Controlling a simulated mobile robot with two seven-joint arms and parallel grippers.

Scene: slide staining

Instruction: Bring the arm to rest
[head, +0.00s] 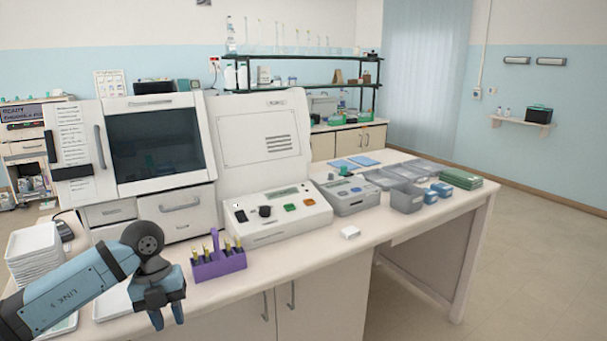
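My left arm comes in from the lower left, and its blue-grey gripper (168,320) points down at the front left of the bench. Its two fingers are apart and nothing shows between them. It is in front of and to the left of a purple rack (220,266) holding several yellow-and-dark tubes, apart from it in the picture. Part of a white tray (112,302) behind the arm is hidden. My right gripper is not in view.
The bench (300,262) carries a stack of white trays (35,250), a large white machine (158,150), a white control box (278,214), a grey device (347,196) and grey bins (407,202). Clear floor (540,260) lies right.

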